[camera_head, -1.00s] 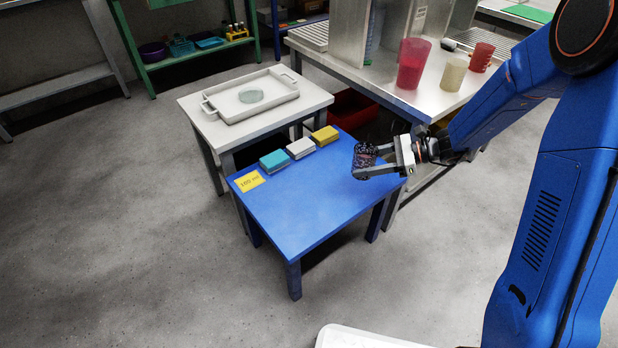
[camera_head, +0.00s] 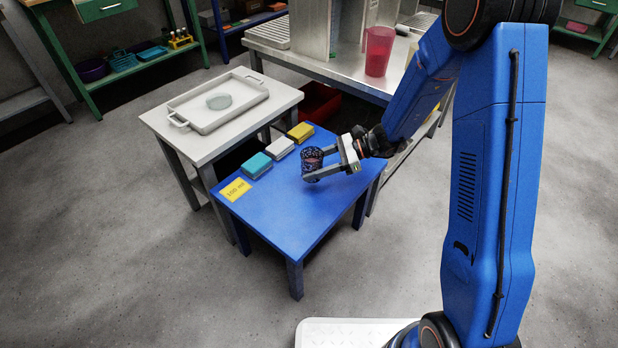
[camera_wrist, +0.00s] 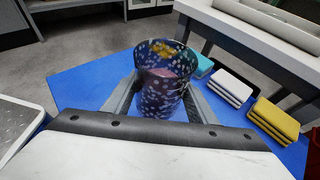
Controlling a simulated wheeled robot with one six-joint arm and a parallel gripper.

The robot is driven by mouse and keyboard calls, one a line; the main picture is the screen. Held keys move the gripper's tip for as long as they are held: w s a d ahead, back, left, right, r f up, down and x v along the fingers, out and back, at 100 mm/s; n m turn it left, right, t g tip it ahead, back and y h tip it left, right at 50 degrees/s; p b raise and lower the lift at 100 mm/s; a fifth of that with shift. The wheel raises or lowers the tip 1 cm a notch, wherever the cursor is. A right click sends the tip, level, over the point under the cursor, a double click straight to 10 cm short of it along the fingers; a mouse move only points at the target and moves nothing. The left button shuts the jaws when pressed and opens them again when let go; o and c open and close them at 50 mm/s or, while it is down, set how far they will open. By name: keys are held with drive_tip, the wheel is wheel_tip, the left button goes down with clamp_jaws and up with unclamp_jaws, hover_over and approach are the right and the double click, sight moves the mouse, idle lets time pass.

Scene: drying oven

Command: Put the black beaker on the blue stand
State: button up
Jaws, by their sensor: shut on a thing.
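The black beaker (camera_head: 312,163) is dark with pale speckles and stands upright between the fingers of my gripper (camera_head: 322,174). The wrist view shows the beaker (camera_wrist: 163,90) from behind the fingers, with its open rim up and something reddish seen through it. My gripper (camera_wrist: 160,100) is shut on it. The blue stand (camera_head: 290,205) is a low blue table, and the beaker is over its right part. I cannot tell whether the beaker's base touches the top. The stand (camera_wrist: 85,85) also fills the middle of the wrist view.
A white table with a tray (camera_head: 218,103) adjoins at the back left. A metal bench holds a red beaker (camera_head: 379,51). The stand's front is clear.

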drive_tip(key=shift+f, duration=2.65)
drive_tip(key=shift+f, duration=0.15)
drive_tip(key=o, duration=1.2)
drive_tip(key=shift+r, duration=0.2)
drive_tip(key=v, duration=1.2)
